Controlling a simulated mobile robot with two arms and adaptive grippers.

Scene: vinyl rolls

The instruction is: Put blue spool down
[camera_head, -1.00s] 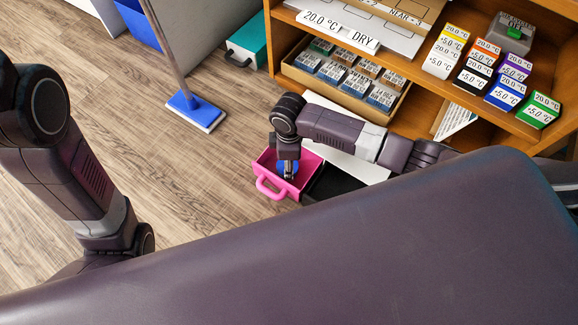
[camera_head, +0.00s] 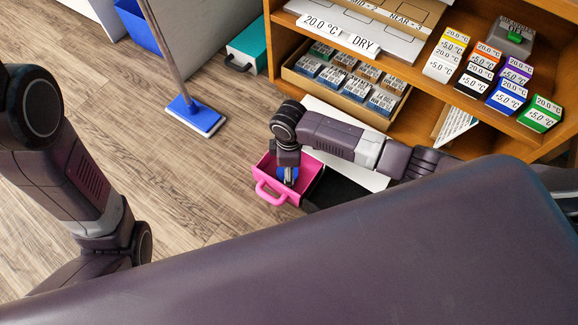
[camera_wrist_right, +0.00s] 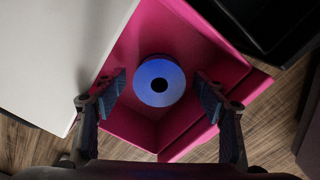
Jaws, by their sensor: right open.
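In the head view a little of the blue spool (camera_head: 281,173) shows inside the pink bin (camera_head: 272,188), mostly hidden by my right gripper (camera_head: 289,178). In the right wrist view my right gripper (camera_wrist_right: 163,88) is open, one finger on each side of the spool, with gaps between the fingers and the spool. My left arm is at the left of the head view; its gripper is not seen.
A black bin (camera_head: 334,188) stands right of the pink bin, with a white panel (camera_head: 353,170) behind it. A wooden shelf (camera_head: 415,110) holds a tray of labelled boxes (camera_head: 345,82). A blue mop head (camera_head: 196,116) lies on the open floor at left.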

